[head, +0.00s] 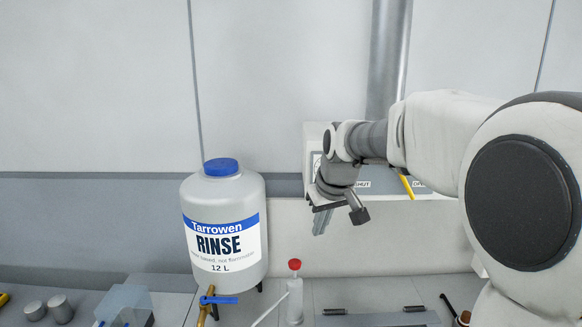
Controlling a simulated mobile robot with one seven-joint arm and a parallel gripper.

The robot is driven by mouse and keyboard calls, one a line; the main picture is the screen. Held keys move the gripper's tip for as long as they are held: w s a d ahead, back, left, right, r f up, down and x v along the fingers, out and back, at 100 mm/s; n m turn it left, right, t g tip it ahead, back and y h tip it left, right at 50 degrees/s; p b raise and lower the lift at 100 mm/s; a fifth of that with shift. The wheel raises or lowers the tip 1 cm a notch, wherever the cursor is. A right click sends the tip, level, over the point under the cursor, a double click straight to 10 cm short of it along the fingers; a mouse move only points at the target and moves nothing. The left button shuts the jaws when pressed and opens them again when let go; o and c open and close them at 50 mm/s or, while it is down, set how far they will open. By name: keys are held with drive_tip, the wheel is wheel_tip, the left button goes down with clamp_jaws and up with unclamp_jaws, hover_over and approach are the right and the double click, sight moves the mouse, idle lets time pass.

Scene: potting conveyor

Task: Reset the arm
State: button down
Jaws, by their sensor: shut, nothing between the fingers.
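My arm reaches in from the right side of the head view, bent over the bench. My gripper (338,218) hangs from the wrist in mid-air, pointing down, in front of the back wall and a partly hidden wall panel. It is shut with nothing held. It is apart from the rinse container to its left and above the bench top.
A white rinse container (224,262) with a blue cap and blue-handled tap stands left of my gripper. A red-capped bottle (295,300) stands below it. A clear bin (125,303) and grey cylinders (61,308) are at lower left. Open air surrounds the gripper.

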drive_tip(key=s+d+m, duration=0.2)
drive_tip(key=s+d, duration=0.2)
drive_tip(key=s, duration=1)
drive_tip(key=s+d+m+t+h, duration=0.1)
drive_tip(key=s+d, duration=0.3)
drive_tip(key=s, duration=1)
drive_tip(key=shift+s+f+m, duration=0.3)
drive_tip(key=shift+f+m, duration=0.15)
drive_tip(key=shift+m, duration=0.25)
